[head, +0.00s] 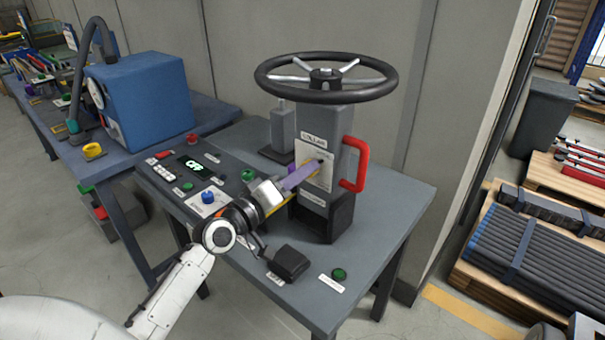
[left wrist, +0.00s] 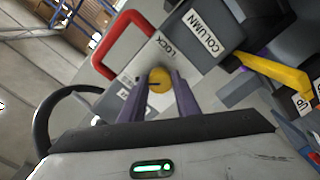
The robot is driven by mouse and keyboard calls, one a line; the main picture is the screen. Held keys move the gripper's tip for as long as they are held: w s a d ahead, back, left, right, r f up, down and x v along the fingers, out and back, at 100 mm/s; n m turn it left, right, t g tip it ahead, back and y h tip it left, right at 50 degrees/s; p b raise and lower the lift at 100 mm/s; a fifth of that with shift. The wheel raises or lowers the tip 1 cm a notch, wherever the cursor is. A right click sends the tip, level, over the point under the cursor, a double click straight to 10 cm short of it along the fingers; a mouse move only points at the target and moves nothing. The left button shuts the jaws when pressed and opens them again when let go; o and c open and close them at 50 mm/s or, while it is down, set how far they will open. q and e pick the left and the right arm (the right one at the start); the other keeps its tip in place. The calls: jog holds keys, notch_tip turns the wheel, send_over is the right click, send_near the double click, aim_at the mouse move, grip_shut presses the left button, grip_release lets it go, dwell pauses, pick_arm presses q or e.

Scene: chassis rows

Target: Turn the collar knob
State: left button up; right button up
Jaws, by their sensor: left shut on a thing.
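The collar post (head: 340,150) is a grey upright block with a white plate (head: 308,158) on its front. My left gripper (head: 317,166) reaches this plate with its purple fingers. In the left wrist view, a round yellow knob (left wrist: 159,78) with a dark slot line sits on the plate, beside lettering that reads LOCK. The fingers of my left gripper (left wrist: 160,92) are shut on the knob, one on each side. In the head view the fingers hide the knob. My right gripper is not in view.
A black handwheel (head: 325,78) tops the post, and a red handle (head: 355,165) sticks out on its right. A control panel (head: 190,165) with buttons lies to the left. A black pedal-like block (head: 290,261) and a green button (head: 339,274) are near the table's front.

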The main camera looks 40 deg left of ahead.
pick_arm(q)
jog(key=o, duration=1)
jog(key=shift+o, duration=0.2)
jog(key=shift+s, duration=0.1)
jog(key=s+b, duration=0.2)
jog(key=s, duration=0.8)
jog(key=shift+a, duration=0.45)
